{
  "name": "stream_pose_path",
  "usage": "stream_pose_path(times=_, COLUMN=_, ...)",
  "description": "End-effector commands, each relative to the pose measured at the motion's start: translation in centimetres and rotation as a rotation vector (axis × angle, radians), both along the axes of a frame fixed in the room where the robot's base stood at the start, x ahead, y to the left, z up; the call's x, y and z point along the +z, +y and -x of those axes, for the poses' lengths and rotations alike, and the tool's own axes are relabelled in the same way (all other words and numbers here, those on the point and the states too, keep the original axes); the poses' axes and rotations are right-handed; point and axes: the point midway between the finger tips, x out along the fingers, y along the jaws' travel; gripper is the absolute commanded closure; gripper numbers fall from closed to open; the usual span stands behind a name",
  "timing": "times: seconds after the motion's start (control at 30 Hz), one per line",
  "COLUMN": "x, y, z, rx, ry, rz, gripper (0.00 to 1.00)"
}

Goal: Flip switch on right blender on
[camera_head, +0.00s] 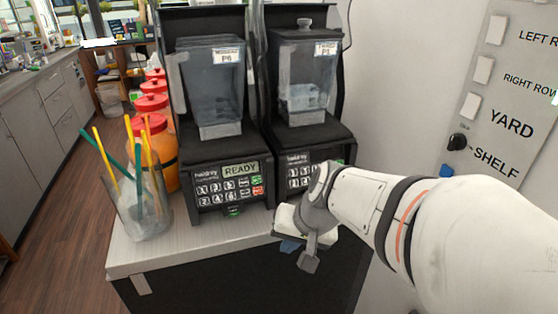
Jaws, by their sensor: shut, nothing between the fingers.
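The right blender (304,132) is black with a clear jar (305,75) labelled P1. Its keypad (299,178) shows only in part, as my arm covers the lower right of its front. Its switch is hidden behind my gripper. My gripper (300,245) is shut and empty, low in front of the right blender's base; whether it touches the blender I cannot tell. The left blender (222,150) has a jar (212,80) labelled P6, a display reading READY (240,170) and a small green-lit switch (233,210) low on its front.
A clear cup (143,210) with yellow and green straws stands on the counter (160,248) at left. Several orange bottles with red lids (160,140) stand behind it. A labelled wall panel (510,110) with switches and a black knob is at right. The floor at left is open.

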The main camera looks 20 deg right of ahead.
Motion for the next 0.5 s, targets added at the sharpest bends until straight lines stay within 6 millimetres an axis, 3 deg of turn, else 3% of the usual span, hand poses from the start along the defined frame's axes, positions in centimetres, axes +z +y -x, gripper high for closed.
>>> stream_pose_path(times=0.1, x=0.4, y=-2.8, z=-4.2, rx=-0.275, ry=-0.049, rz=-0.174, gripper=1.0)
stream_pose_path(times=0.2, x=0.3, y=-6.4, z=-7.1, rx=-0.513, ry=-0.102, rz=-0.286, gripper=1.0)
stream_pose_path(times=0.4, x=-0.6, y=-13.7, z=-9.7, rx=-0.897, ry=-0.173, rz=-0.408, gripper=1.0)
stream_pose_path(times=0.5, x=-1.1, y=-15.9, z=-9.9, rx=-1.006, ry=-0.191, rz=-0.433, gripper=1.0)
